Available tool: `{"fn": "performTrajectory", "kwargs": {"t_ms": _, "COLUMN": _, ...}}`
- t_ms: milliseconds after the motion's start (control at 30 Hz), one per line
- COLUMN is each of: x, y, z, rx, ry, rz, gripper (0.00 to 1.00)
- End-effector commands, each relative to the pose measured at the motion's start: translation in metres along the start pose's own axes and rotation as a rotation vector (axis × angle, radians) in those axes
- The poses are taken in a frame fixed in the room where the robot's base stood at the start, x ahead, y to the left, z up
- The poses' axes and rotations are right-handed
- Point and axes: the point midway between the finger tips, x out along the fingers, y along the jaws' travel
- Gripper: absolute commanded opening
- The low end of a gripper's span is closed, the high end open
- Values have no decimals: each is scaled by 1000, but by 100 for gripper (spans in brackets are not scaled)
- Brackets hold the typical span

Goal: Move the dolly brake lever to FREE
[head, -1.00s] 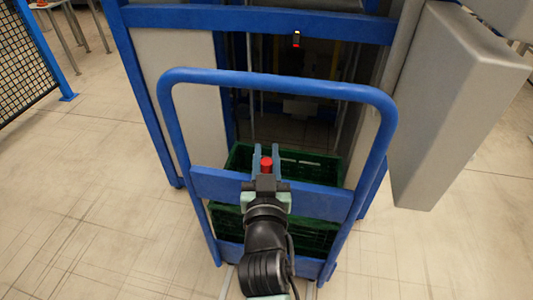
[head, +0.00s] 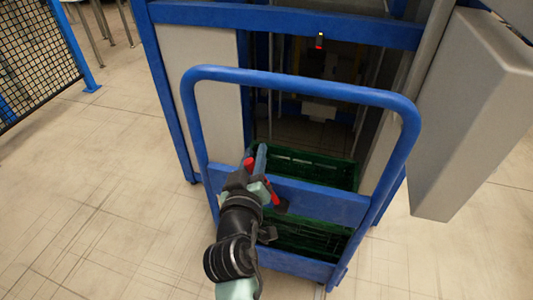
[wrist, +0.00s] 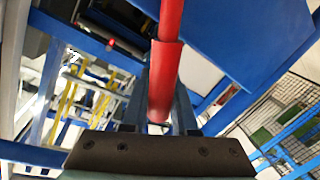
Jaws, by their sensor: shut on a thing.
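The red brake lever (head: 274,193) is on the dolly's blue cross panel (head: 320,200). It leans to the left, and its red end shows beside my fingers. My gripper (head: 256,160) is shut on the lever near its upper end, tilted with it. In the wrist view the red lever (wrist: 167,70) runs between the two fingers of my gripper (wrist: 160,105). No FREE marking can be read in either view. The lever's foot is a dark mount on the panel, partly hidden by my wrist.
The dolly's blue tube handle (head: 300,82) arches around my gripper. Green crates (head: 310,162) stand on the dolly behind the panel. A blue-framed machine opening (head: 290,18) lies beyond, with a grey box (head: 470,115) at right. The floor at left is clear.

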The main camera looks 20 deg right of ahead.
Motion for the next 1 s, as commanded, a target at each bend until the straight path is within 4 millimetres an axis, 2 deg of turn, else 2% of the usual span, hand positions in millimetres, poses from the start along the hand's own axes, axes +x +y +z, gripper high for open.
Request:
{"fn": "performTrajectory", "kwargs": {"t_ms": 100, "x": 2, "y": -11, "z": 0, "rx": -67, "ry": -12, "rz": -4, "gripper": 0}}
{"fn": "performTrajectory", "kwargs": {"t_ms": 333, "x": 4, "y": -22, "z": 2, "rx": -150, "ry": -29, "rz": -4, "gripper": 0}}
{"fn": "performTrajectory", "kwargs": {"t_ms": 867, "x": 4, "y": -25, "z": 3, "rx": -177, "ry": -35, "rz": -3, "gripper": 0}}
{"fn": "performTrajectory", "kwargs": {"t_ms": 900, "x": 4, "y": -24, "z": 3, "rx": -177, "ry": -34, "rz": -3, "gripper": 29}}
{"fn": "performTrajectory", "kwargs": {"t_ms": 1000, "x": 4, "y": -24, "z": 3, "rx": -177, "ry": -35, "rz": -3, "gripper": 47}}
